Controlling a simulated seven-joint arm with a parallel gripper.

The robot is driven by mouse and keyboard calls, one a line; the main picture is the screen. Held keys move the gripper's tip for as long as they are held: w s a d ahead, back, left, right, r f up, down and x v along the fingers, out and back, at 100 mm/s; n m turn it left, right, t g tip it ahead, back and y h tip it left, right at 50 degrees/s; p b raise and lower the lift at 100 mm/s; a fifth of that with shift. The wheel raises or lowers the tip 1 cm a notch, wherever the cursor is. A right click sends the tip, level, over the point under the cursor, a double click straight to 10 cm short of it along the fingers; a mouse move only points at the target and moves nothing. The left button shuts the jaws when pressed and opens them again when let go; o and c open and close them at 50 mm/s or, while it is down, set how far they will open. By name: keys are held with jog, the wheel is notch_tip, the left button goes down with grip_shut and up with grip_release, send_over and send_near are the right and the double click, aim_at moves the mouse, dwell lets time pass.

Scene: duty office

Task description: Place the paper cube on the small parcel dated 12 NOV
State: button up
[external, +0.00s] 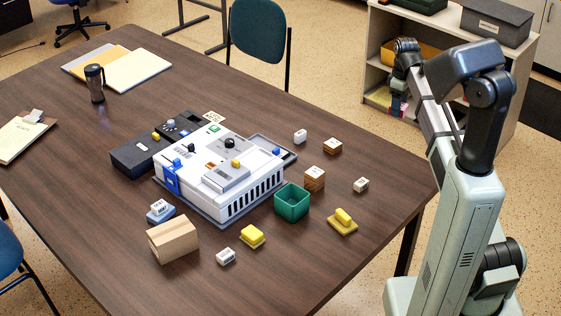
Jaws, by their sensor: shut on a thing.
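My gripper (398,104) hangs at the end of my raised arm at the upper right, beyond the table's right edge in the picture and in front of the shelf. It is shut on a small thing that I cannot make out. Two small brown blocks with white, marked tops, a nearer one (314,178) and a farther one (333,146), stand right of the white machine. Their marks are too small to read, so I cannot tell which parcel bears 12 NOV. I cannot identify the paper cube for certain.
A white machine (227,163) fills the middle of the table (95,225). Around it are an open green bin (292,201), a cardboard box (173,239), a yellow piece (252,236), a yellow stamp-like piece (343,221) and small pale blocks. The table's right corner is clear.

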jog(key=a+n, duration=0.4)
jog(key=a, duration=1.7)
jog(key=n, duration=1.2)
send_over(171, 229)
jog(key=shift+f, duration=7.5)
jog(key=shift+f, duration=0.1)
jog(key=o, duration=1)
jog(key=shift+o, duration=0.2)
